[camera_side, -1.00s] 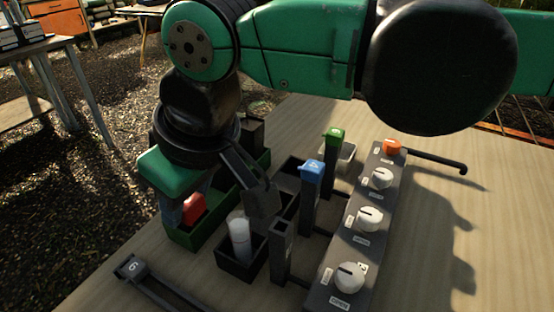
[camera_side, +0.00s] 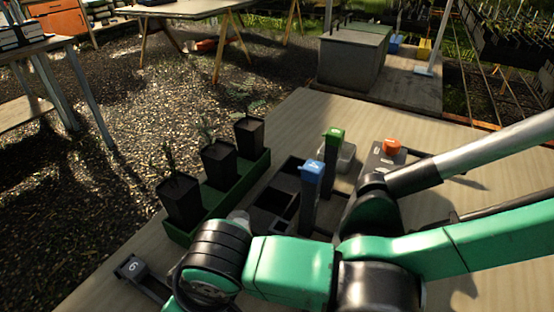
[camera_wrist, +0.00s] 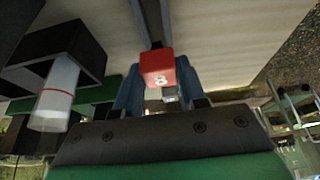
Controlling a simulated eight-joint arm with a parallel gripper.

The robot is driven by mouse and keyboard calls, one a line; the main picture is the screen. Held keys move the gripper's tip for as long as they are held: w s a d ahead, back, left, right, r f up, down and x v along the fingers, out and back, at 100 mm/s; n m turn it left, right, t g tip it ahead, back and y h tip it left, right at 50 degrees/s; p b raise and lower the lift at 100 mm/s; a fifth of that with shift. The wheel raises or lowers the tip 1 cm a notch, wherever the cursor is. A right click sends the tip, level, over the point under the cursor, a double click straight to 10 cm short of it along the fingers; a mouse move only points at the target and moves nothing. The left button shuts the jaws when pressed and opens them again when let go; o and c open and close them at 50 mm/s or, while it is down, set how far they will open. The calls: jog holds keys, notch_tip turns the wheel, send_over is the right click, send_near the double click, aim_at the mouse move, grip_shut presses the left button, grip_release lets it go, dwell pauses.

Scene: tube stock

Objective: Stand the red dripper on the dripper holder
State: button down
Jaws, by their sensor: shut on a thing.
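In the side view my arm hides the gripper and the red dripper. A blue-capped dripper (camera_side: 312,172) and a green-capped one (camera_side: 334,134) stand upright on dark posts at the middle of the table. Which part is the dripper holder is not clear; its nearer part is hidden behind my arm. Dark bars show just beyond the red dripper in the wrist view; whether they touch it I cannot tell.
A green tray (camera_side: 222,200) holds black pots with plants. A clear tube with a red line (camera_wrist: 55,95) sits in a dark square cup (camera_wrist: 62,45). A dark piece marked 6 (camera_side: 131,267) lies at the front left edge. An orange knob (camera_side: 391,147) is at the right.

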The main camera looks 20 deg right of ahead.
jog(key=shift+f, duration=1.5)
jog(key=shift+f, duration=0.3)
jog(key=shift+c, duration=2.1)
grip_release()
jog(key=shift+r, duration=0.1)
jog(key=shift+v, duration=2.75)
jog(key=shift+d, duration=0.1)
